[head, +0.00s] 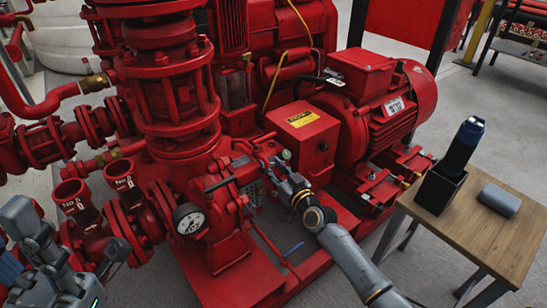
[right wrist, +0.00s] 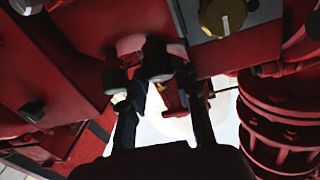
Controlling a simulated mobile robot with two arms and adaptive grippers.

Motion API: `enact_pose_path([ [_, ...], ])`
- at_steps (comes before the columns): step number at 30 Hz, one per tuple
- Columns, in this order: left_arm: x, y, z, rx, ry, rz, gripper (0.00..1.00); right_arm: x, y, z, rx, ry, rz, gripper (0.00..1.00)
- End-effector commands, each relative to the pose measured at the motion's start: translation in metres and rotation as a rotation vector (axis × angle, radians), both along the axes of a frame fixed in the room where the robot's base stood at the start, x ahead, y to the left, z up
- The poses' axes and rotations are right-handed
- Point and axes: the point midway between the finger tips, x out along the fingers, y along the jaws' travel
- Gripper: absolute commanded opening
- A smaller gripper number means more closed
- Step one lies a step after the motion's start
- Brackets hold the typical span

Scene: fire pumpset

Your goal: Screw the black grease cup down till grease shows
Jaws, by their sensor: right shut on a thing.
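I cannot make out any grease there. My left gripper (head: 110,256) is at the lower left of the head view, in front of the red pipes and away from the cup; its fingers are not clear.
A dial gauge (head: 189,218) is left of my right gripper. The red motor (head: 395,105) stands behind right. A knob with a white pointer (right wrist: 222,15) is close by.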

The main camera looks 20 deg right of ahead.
Motion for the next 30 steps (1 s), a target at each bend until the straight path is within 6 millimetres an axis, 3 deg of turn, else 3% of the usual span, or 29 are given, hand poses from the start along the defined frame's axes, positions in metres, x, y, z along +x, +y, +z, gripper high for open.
enact_pose_path([
  [13, -0.0016, 0.0006, -0.0038, -0.002, 0.024, -0.001, 0.40, 0.0000, -0.0003, 0.0012, 0.017, 0.001, -0.019, 0.00],
  [14, -0.0016, 0.0006, -0.0038, -0.002, 0.024, -0.001, 0.40, 0.0000, -0.0003, 0.0012, 0.017, 0.001, -0.019, 0.33],
  [15, -0.0016, 0.0006, -0.0038, -0.002, 0.023, -0.001, 0.40, 0.0000, -0.0003, 0.0012, 0.016, 0.002, -0.019, 0.40],
  [30, -0.0013, 0.0007, -0.0051, -0.002, 0.024, -0.001, 0.40, -0.0003, 0.0000, -0.0002, 0.014, 0.003, -0.016, 0.40],
])
